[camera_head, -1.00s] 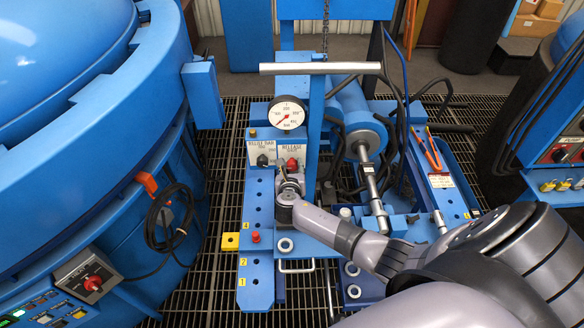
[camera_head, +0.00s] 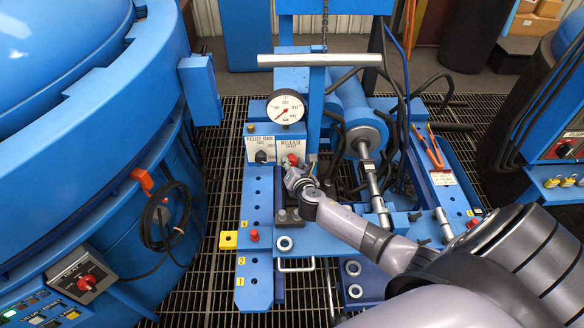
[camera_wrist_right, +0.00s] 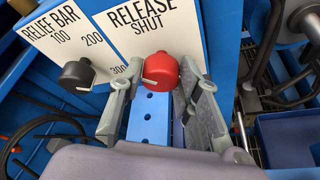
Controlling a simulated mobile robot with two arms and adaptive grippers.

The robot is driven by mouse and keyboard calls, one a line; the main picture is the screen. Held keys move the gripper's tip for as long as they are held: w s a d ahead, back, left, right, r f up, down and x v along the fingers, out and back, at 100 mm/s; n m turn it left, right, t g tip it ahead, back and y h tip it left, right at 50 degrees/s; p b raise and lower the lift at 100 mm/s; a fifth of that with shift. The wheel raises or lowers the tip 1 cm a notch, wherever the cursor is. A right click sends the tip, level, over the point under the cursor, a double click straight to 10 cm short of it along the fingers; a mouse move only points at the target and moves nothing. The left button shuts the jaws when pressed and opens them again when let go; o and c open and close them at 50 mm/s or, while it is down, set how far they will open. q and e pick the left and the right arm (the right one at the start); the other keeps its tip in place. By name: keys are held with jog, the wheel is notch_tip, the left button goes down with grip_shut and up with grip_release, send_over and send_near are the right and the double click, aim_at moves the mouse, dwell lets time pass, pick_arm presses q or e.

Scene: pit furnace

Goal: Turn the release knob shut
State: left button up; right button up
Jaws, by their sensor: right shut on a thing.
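The red release knob (camera_head: 293,159) is on a white plate on the front of the blue pump unit. It also shows in the right wrist view (camera_wrist_right: 160,69), under the words RELEASE and SHUT. Its white mark points down and to the left in that view. My right gripper (camera_head: 292,170) is at the knob. In the right wrist view its two grey fingers (camera_wrist_right: 158,88) stand on either side of the knob, shut on it. The exact contact is partly hidden by the knob and fingertips. My left gripper is not in view.
A black relief knob (camera_wrist_right: 76,75) sits just left of the red one. A pressure gauge (camera_head: 286,108) stands above the plates. A blue post (camera_head: 315,115) rises close to the right. A large blue furnace (camera_head: 80,130) fills the left side.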

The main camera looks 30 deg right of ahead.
jog(key=shift+s+d+f+m+t+y+b, duration=0.1)
jog(key=shift+m+t+y+b, duration=0.4)
jog(key=shift+m+b, duration=1.1)
jog(key=shift+d+f+m+t+y+b, duration=0.2)
jog(key=shift+m+t+b, duration=0.6)
jog(key=shift+b, duration=1.4)
jog(key=shift+s+a+r+m+t+y+b, duration=0.1)
jog(key=shift+m+t+y+b, duration=0.35)
jog(key=shift+m+b, duration=1.15)
jog(key=shift+b, duration=0.3)
jog(key=shift+w, duration=0.1)
jog(key=o, duration=1.1)
jog(key=shift+o, duration=0.2)
